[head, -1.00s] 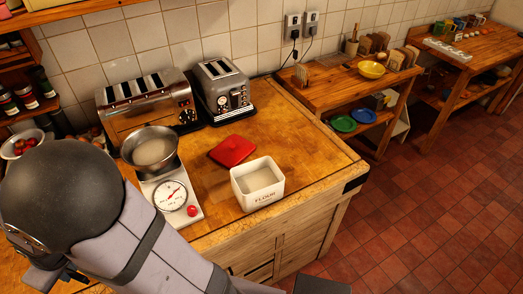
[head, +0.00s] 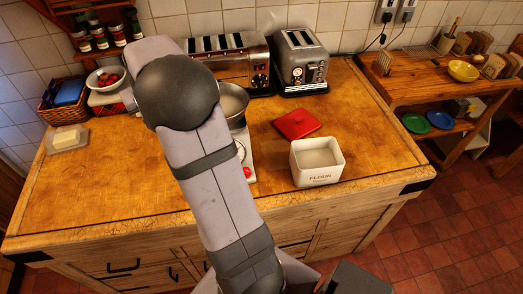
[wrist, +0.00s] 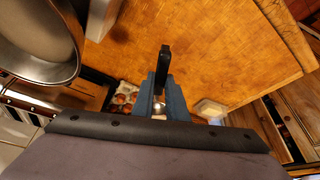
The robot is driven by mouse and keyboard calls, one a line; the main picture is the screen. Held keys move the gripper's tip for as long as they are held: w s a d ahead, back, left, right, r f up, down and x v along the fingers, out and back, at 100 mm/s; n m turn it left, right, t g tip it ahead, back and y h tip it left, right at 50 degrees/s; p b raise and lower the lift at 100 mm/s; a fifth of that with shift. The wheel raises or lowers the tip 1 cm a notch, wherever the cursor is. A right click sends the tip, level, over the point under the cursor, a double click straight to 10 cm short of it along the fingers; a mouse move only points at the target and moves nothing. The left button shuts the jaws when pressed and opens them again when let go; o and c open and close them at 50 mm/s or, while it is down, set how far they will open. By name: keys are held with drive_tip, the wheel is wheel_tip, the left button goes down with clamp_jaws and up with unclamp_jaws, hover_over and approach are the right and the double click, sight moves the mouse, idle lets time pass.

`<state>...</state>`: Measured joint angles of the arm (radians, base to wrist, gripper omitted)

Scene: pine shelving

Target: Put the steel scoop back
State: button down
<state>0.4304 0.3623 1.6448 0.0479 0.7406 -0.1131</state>
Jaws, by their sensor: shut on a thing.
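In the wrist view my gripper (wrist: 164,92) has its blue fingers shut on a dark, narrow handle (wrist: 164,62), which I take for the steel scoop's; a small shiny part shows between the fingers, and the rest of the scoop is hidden. In the head view my arm hides the gripper and the scoop. The white flour tin (head: 318,176) stands open on the counter with pale flour inside. Its red lid (head: 297,123) lies flat behind it.
A steel bowl (head: 234,98) sits on the white scale, partly behind my arm. A toaster (head: 233,58) and a grey toaster (head: 302,62) stand at the back. A butter dish (head: 68,139) is at the left, near a bowl of red fruit (head: 108,77). The counter's left front is clear.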

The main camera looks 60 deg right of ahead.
drive_tip(key=s+d+r, duration=0.1)
drive_tip(key=d+r, duration=0.1)
drive_tip(key=d, duration=0.2)
drive_tip(key=s+d+r+m, duration=0.1)
drive_tip(key=d+r, duration=0.1)
drive_tip(key=d, duration=0.3)
drive_tip(key=s+d+r+m, duration=0.1)
drive_tip(key=d, duration=0.4)
drive_tip(key=shift+s+r+h+b, duration=0.15)
drive_tip(key=shift+r+h+b, duration=0.2)
drive_tip(key=shift+r+h, duration=0.05)
drive_tip(key=s+d+m+g+h+b, duration=0.15)
drive_tip(key=s+d+m, duration=0.25)
drive_tip(key=s+d, duration=0.75)
drive_tip(key=s+a+f, duration=0.1)
drive_tip(key=s+f, duration=0.4)
drive_tip(key=f, duration=0.3)
drive_tip(key=s+a+f+n, duration=0.1)
drive_tip(key=s+f, duration=0.4)
drive_tip(key=f, duration=0.3)
drive_tip(key=shift+s+f+y+b, duration=0.15)
drive_tip(key=shift+f+y+b, duration=0.2)
drive_tip(key=shift+f, duration=0.05)
wheel_tip(320, 180, down, 5)
drive_tip(key=shift+f+p, duration=0.15)
drive_tip(key=shift+p, duration=0.45)
drive_tip(key=shift+f, duration=2.3)
drive_tip(key=shift+f+b, duration=0.2)
drive_tip(key=shift+b, duration=0.1)
